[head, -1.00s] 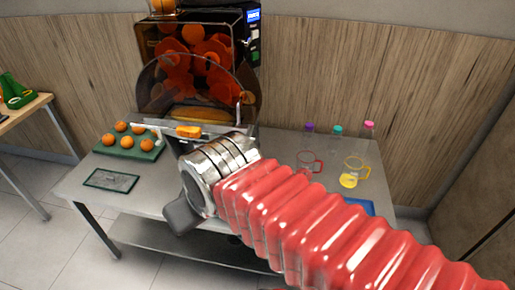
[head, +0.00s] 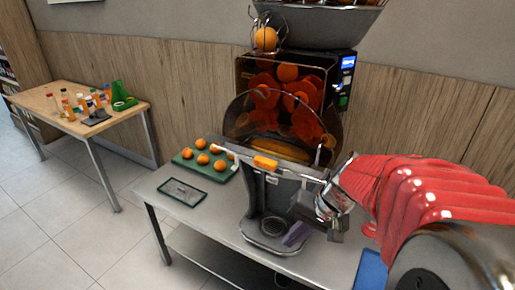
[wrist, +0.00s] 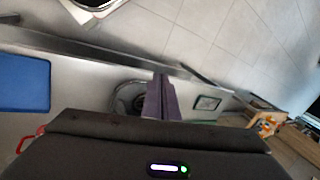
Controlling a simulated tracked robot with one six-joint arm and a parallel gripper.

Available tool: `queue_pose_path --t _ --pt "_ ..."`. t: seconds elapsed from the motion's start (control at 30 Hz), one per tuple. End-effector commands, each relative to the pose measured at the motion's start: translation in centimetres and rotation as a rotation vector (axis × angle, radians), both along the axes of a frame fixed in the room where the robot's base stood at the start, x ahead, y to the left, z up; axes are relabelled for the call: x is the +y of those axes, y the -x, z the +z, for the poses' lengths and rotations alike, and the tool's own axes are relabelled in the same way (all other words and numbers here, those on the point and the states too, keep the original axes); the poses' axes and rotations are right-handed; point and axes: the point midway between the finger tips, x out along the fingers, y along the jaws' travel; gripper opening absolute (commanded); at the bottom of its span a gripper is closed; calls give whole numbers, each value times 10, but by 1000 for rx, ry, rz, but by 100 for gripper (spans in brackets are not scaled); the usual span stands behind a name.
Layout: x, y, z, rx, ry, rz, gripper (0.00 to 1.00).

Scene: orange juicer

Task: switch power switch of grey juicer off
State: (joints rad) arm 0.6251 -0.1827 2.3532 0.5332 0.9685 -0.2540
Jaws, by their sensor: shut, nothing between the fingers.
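The grey juicer (head: 285,200) stands on the metal table, with orange discs behind its clear cover. On its upper right side is a dark panel with a lit blue display (head: 348,62) and a small green mark (head: 343,100) below. I cannot tell which part is the power switch or how it is set. My gripper (head: 297,235) is shut and empty, its purplish fingers low in front of the juicer, over the right of its base. In the wrist view the shut fingers (wrist: 161,98) show with the round drip area (wrist: 128,97) behind them.
A green tray of oranges (head: 183,161) and a dark-framed tray (head: 183,192) lie left of the juicer. A blue tray (head: 371,271) lies at right. A wooden side table (head: 72,118) with bottles stands at far left; floor between is clear.

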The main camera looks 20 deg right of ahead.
Motion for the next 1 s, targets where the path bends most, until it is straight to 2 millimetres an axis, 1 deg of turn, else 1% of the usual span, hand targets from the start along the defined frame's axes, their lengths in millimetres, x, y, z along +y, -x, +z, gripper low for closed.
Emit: queue_pose_path --t 0.03,0.1,0.27,0.37,0.47,0.57,0.6,0.67,0.7,0.8,0.9,1.0 --pt "-11 -3 -7 2 -39 -42 0" --pt "-24 -9 -12 -9 -94 -94 0" --pt "-58 -25 -23 -68 -213 -207 0" --pt "-82 -37 -28 -129 -282 -276 0" --pt "-111 -48 -32 -207 -338 -347 0" --pt "-145 -57 -35 -298 -383 -421 0" --pt "-160 -60 -37 -338 -395 -453 0" --pt "-184 -63 -40 -397 -411 -502 0" --pt "-201 -63 -41 -438 -417 -535 0" --pt "-239 -62 -46 -527 -419 -611 0" --pt "-266 -59 -49 -591 -412 -665 0" --pt "-281 -56 -51 -626 -406 -695 0"
